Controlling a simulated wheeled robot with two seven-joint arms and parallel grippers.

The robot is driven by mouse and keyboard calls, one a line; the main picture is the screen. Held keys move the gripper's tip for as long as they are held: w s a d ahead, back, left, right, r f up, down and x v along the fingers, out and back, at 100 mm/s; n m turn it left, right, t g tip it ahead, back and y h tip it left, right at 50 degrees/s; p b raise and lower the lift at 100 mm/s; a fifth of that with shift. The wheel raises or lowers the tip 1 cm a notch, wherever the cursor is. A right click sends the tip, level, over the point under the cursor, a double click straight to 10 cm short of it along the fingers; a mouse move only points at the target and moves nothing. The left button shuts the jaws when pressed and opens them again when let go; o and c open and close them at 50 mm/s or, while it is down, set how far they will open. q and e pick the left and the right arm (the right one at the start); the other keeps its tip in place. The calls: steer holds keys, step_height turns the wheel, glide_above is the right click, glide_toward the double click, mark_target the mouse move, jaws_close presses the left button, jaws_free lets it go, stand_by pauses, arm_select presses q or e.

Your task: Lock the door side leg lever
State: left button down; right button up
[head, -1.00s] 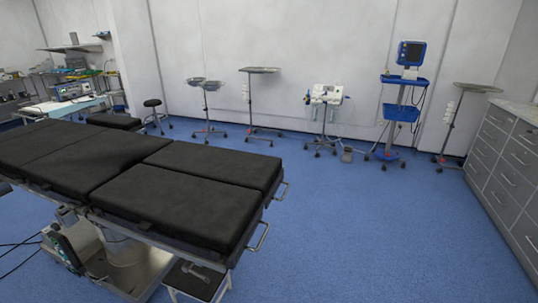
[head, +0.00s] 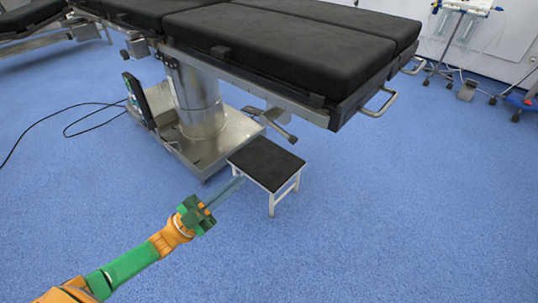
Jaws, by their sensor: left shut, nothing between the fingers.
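The operating table (head: 285,50) has black pads and metal side rails. Under its near leg section, a lever (head: 281,129) with a dark handle end slopes down to the right; whether it is locked I cannot tell. My left gripper (head: 239,181) comes in from the lower left on an orange and green arm. Its thin bluish fingers are shut and empty, pointing up and right. In the picture they are below and left of the lever, beside the step stool, clearly apart from the lever. My right gripper is out of view.
A small white-legged step stool (head: 267,163) with a black top stands below the lever. The metal table base (head: 205,148) is left of it. A metal loop handle (head: 380,103) juts from the table end. A black cable (head: 66,124) lies at left; the blue floor at right is open.

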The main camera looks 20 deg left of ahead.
arm_select(q)
steer(key=x, duration=1.2)
steer(key=shift+p, duration=0.45)
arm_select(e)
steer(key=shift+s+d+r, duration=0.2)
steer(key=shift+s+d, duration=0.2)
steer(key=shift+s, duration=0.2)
arm_select(q)
steer(key=n+t, duration=0.1)
steer(key=r+n+y+p, duration=0.1)
steer(key=n, duration=0.1)
steer(key=n+t+y+p, duration=0.1)
steer(key=shift+s+d+r+n+t, duration=0.15)
steer(key=shift+d+n+t, duration=0.1)
steer(key=shift+n+t, duration=0.05)
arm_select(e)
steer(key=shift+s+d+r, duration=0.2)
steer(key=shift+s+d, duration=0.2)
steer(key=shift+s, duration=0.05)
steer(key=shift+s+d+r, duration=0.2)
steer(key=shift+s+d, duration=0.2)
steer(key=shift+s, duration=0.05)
